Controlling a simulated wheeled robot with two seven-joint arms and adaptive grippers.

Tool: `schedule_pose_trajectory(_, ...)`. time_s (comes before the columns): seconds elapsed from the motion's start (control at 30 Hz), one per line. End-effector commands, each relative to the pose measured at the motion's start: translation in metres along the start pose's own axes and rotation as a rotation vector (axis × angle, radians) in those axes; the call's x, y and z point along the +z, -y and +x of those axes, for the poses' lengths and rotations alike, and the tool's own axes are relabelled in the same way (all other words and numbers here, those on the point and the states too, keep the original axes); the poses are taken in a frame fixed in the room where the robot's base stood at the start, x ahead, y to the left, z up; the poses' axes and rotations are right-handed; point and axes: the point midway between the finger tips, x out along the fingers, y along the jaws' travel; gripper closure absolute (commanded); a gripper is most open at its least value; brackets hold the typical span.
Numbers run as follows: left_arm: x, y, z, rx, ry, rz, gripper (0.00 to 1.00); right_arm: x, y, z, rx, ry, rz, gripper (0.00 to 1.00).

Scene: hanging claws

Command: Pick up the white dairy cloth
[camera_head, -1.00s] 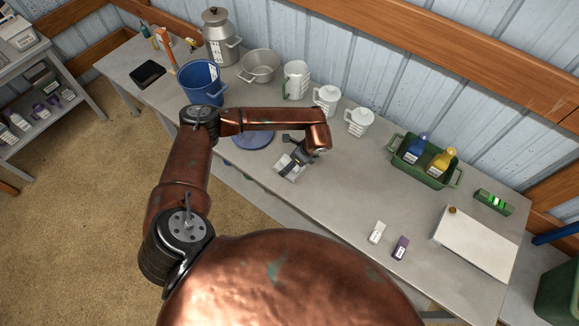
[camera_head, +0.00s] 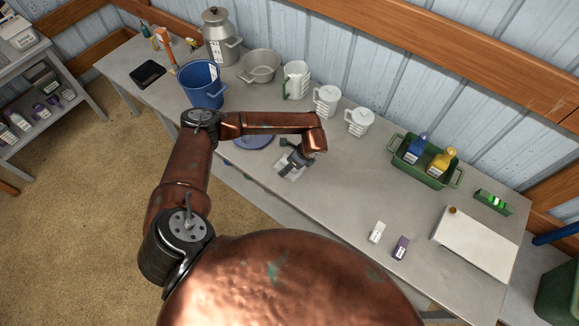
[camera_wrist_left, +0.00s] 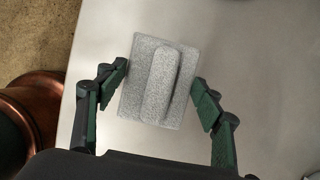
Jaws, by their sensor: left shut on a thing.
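The white dairy cloth (camera_wrist_left: 158,82) shows in the left wrist view as a speckled, pale grey-white folded pad with a raised ridge along its middle. My left gripper (camera_head: 293,163) is over the table near its front edge and is shut on the cloth. In the left wrist view the left gripper's green-black fingers (camera_wrist_left: 160,76) lie at the cloth's two sides. In the head view a pale part of the cloth (camera_head: 285,172) shows, partly covered by the gripper. I cannot tell whether the cloth touches the table. My right gripper is out of view.
A blue disc (camera_head: 253,142) lies just left of the gripper, partly behind my arm. A blue bucket (camera_head: 204,88) and white jugs (camera_head: 327,101) stand behind. A green crate (camera_head: 428,174) with two bottles is to the right. The table (camera_head: 340,190) is clear right of the gripper.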

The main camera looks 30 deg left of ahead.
Motion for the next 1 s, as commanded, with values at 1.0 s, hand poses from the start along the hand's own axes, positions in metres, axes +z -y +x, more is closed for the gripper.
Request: schedule_pose_trajectory(1.0,-0.004,-0.021,-0.094,-0.007,-0.003,0.004,0.64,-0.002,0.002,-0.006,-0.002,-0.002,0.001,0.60)
